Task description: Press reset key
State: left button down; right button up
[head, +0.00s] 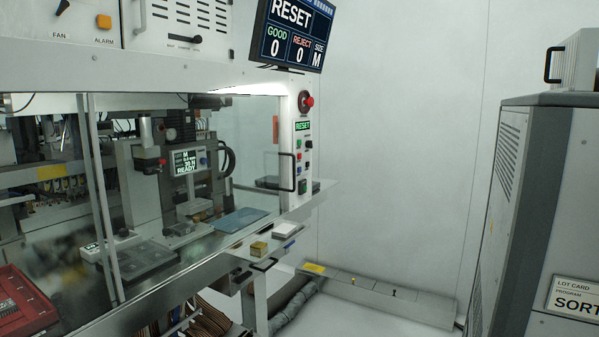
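A narrow white control panel (300,165) stands upright at the right edge of the machine. It carries a red mushroom button (306,101) at the top and a small green-lit display reading RESET (303,126). Below are several small keys, among them a green key (299,144) and a red key (299,157). A dark green square key (303,186) sits lower down. Their labels are too small to read, so I cannot tell which is the reset key. The monitor (292,32) above reads RESET, GOOD 0, REJECT 0, SIZE M. Neither gripper is in view.
A clear door with a black handle (286,172) adjoins the panel. A ledge with a small yellow box (259,249) juts out below. A grey cabinet (545,200) stands at right. The floor between has a low grey duct (385,297).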

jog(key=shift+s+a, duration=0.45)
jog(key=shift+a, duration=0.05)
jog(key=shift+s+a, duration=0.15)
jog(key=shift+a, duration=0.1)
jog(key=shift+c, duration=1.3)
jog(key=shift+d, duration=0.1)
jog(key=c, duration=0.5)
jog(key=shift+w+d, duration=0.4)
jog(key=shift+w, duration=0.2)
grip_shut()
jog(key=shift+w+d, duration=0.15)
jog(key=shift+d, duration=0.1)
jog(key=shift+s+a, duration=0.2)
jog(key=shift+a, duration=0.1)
